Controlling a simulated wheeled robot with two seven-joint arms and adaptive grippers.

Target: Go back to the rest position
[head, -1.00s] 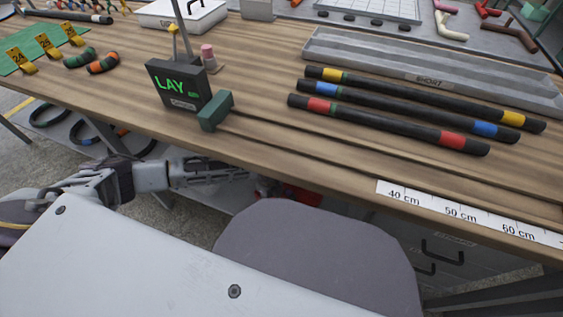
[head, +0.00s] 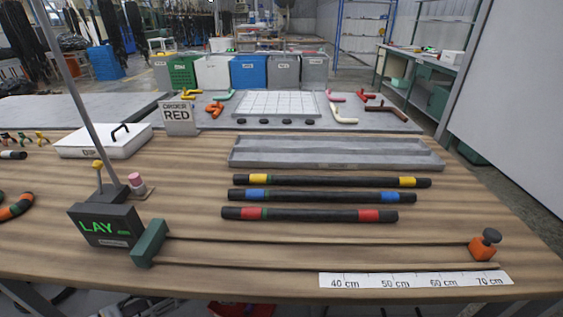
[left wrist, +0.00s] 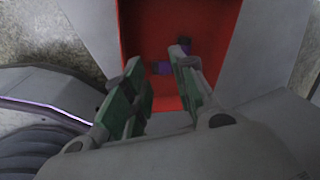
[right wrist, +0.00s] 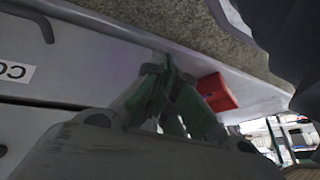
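My left gripper (left wrist: 156,66) is open in the left wrist view, with a clear gap between its green-padded fingers and nothing held. A red bin (left wrist: 215,30) with small purple-and-dark pieces lies beyond its fingertips. In the head view only a grey bit of my left arm shows low at the bottom edge, below the table front. My right gripper (right wrist: 166,68) is shut in the right wrist view, its fingertips together with nothing visible between them. It is near a grey surface, with a red box (right wrist: 216,92) beyond it. My right gripper is not seen in the head view.
Three black hoses with yellow (head: 330,181), blue (head: 320,196) and red (head: 310,215) bands lie on the wooden table (head: 300,285). Behind them is a grey tray (head: 335,153).

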